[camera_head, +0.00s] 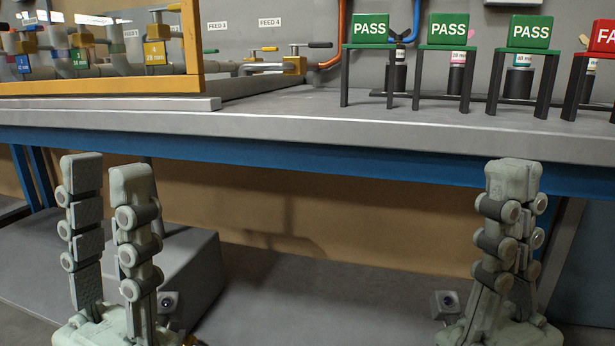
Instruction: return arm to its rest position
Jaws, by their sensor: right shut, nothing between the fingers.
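My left gripper (107,168) stands upright at the lower left, in front of the bench and below its top. Its two segmented fingers are apart, with nothing between them. My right gripper (513,175) stands upright at the lower right, its fingertips near the bench's front edge in the picture. Its fingers are together and hold nothing. Both grippers look clear of the bench, though the exact distance to it cannot be told.
The grey bench top (300,118) with a blue beam (300,165) crosses the view. On it are an orange frame (100,88), pipes with valves (293,65), green PASS signs (370,30) and a red FAIL-like sign (601,38), cut off. A grey box (185,265) stands below.

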